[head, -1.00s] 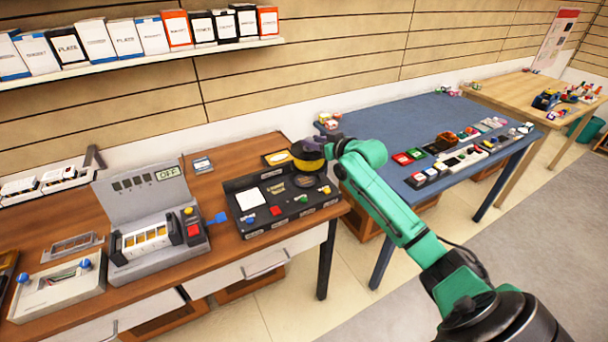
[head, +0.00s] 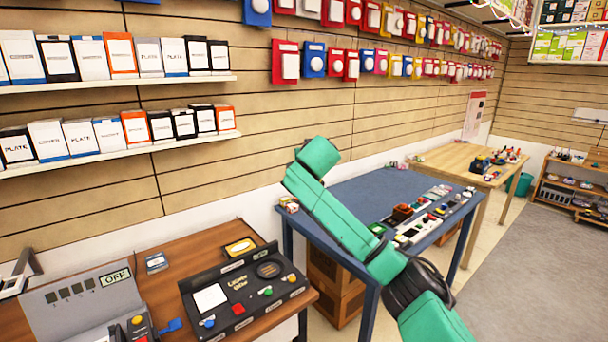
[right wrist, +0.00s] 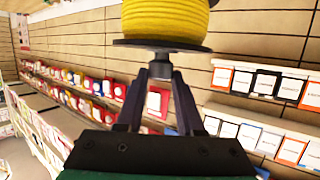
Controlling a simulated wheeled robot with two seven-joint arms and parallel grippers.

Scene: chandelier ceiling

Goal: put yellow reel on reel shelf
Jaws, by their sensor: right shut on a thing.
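The yellow reel (right wrist: 165,20) shows at the top of the right wrist view, cut off by the picture edge, with a dark round flange under its yellow winding. My right gripper (right wrist: 160,72) is shut on the reel's short stem, just below that flange. In the head view the reel and the gripper fingers are hidden behind my raised green right arm, which is over the blue table. I cannot tell for certain which shelf is the reel shelf. A low wooden rack (head: 552,196) holding small items stands at the far right. My left gripper is not in view.
A black panel with buttons (head: 287,292) lies on the brown table (head: 180,284). The blue table (head: 345,188) carries several small devices. Two white wall shelves (head: 190,139) hold boxes at left. Open grey floor (head: 530,265) lies at right.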

